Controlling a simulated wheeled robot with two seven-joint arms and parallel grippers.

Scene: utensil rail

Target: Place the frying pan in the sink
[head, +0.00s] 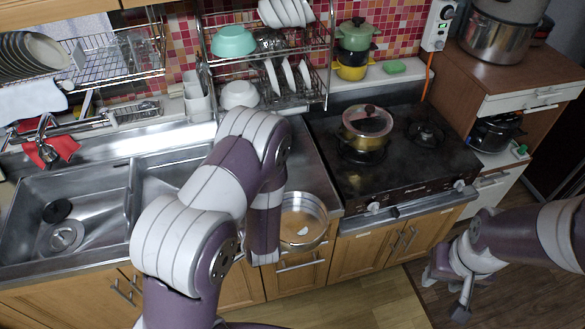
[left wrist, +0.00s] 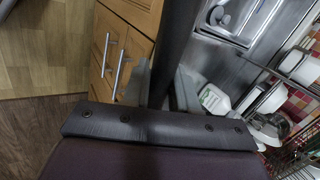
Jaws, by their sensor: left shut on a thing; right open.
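The frying pan (head: 304,222) is a round silver pan at the counter's front edge, between the sink and the stove; my left arm hides its left side. In the left wrist view a long dark handle (left wrist: 176,40) runs between the fingers of my left gripper (left wrist: 163,88), which is shut on it. In the head view that gripper is hidden behind my arm. The steel sink (head: 100,195) is at the left; its left basin holds a drain and a small black round item. My right gripper (head: 448,288) is open and empty at the lower right, above the floor.
A pot with a glass lid (head: 366,126) stands on the black stove (head: 400,170). A dish rack (head: 265,75) with bowls and plates hangs behind the counter. A red cloth (head: 58,148) lies by the faucet. The left basin is mostly clear.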

